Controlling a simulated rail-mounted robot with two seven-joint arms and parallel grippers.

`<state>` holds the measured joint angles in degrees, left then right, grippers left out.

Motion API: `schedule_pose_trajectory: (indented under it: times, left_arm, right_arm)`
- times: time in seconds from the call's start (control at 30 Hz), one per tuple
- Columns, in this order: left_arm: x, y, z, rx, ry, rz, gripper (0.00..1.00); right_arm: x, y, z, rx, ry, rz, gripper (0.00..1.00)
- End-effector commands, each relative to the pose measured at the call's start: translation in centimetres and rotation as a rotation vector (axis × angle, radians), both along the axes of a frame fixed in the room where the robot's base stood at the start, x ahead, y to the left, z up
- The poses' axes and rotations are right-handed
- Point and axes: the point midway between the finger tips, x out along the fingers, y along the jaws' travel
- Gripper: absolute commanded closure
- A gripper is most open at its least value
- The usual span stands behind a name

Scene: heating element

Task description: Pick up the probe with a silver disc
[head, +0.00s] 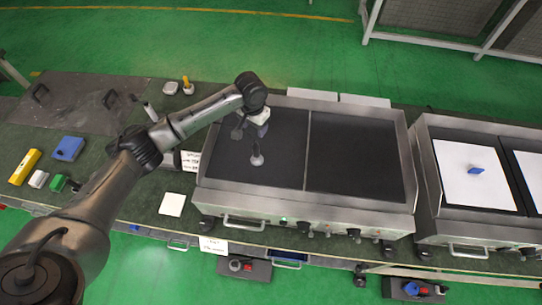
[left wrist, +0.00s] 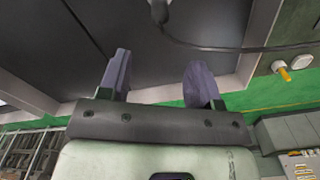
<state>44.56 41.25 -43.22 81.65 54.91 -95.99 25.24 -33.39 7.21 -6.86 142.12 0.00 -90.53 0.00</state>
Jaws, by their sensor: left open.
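The probe with a silver disc (head: 257,158) stands on the left dark plate of the near heating unit, disc down, with a dark handle above. My left gripper (head: 262,131) is just behind the probe in the head view, apart from it. In the left wrist view the left gripper (left wrist: 158,62) has its two fingers spread with nothing between them. Part of the probe (left wrist: 159,10) shows at the top edge of that view, with a dark cable running right from it; the rest is cut off. My right gripper is not in view.
The heating unit (head: 300,200) has raised metal walls around its two plates. A second unit (head: 470,223) stands to the right with a blue object (head: 475,170) on white. A blue box (head: 68,148) and a yellow block (head: 25,167) lie left. The right dark plate (head: 355,155) is clear.

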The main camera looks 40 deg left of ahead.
Motion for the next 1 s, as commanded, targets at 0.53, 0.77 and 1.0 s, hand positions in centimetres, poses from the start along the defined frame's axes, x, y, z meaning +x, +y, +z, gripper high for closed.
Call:
schedule_pose_trajectory:
  times: [0.53,0.77,1.0]
  left_arm:
    - [-0.3,-0.4,-5.7,-0.013,0.015,0.134,0.42]
    - [-0.2,-0.4,-8.1,-0.014,0.012,0.133,0.42]
    - [-0.2,-0.4,-9.4,-0.014,0.012,0.132,0.42]
  right_arm:
    - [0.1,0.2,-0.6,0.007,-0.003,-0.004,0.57]
    - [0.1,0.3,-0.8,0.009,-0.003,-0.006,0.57]
    - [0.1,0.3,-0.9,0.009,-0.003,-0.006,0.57]
